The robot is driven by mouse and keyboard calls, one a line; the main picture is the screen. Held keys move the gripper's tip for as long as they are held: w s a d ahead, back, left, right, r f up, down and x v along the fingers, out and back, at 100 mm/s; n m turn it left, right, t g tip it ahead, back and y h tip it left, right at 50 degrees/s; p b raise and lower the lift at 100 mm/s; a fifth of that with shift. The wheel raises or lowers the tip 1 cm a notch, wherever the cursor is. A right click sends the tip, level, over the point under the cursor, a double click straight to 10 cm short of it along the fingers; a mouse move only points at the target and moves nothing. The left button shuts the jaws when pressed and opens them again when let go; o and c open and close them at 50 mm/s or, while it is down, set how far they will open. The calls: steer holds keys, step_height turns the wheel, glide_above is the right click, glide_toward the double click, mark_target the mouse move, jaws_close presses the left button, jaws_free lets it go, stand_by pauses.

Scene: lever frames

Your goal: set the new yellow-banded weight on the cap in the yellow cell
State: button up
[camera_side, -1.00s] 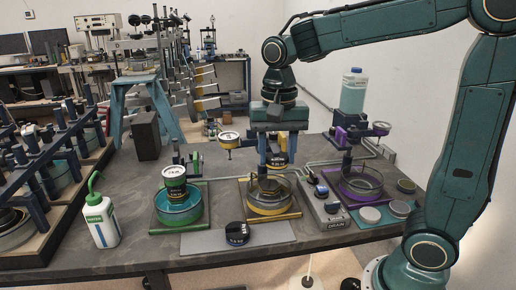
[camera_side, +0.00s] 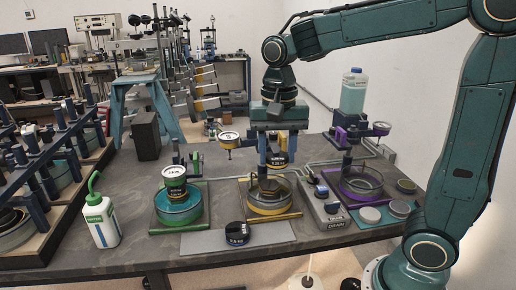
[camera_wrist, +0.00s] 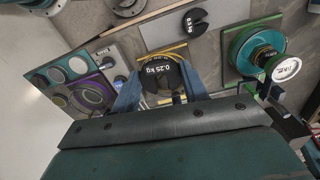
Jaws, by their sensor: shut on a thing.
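My gripper (camera_side: 278,155) is shut on a black weight (camera_side: 277,159) with a yellow band, labelled 0.25 kg in the wrist view (camera_wrist: 160,74). It holds the weight upright above the yellow cell (camera_side: 270,208), a clear round dish with a yellow ring on a yellow-edged plate. The weight appears apart from the dark cap (camera_side: 268,185) inside the dish; the exact gap and alignment are hard to tell. In the wrist view, the weight and fingers hide most of the yellow cell.
Another black weight (camera_side: 237,233) lies on the grey strip in front. The green cell (camera_side: 179,215) with its stacked weight stands left, the purple cell (camera_side: 361,190) right. A drain box (camera_side: 327,210) and dial gauge (camera_side: 229,137) stand close by. A wash bottle (camera_side: 101,222) stands at far left.

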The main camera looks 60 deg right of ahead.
glide_above(270, 185)
step_height(270, 185, down, 5)
stand_by(0.5)
steer(key=shift+f, duration=0.2)
steer(key=shift+f, duration=3.7)
steer(key=shift+f, duration=0.25)
steer(key=o, duration=1.2)
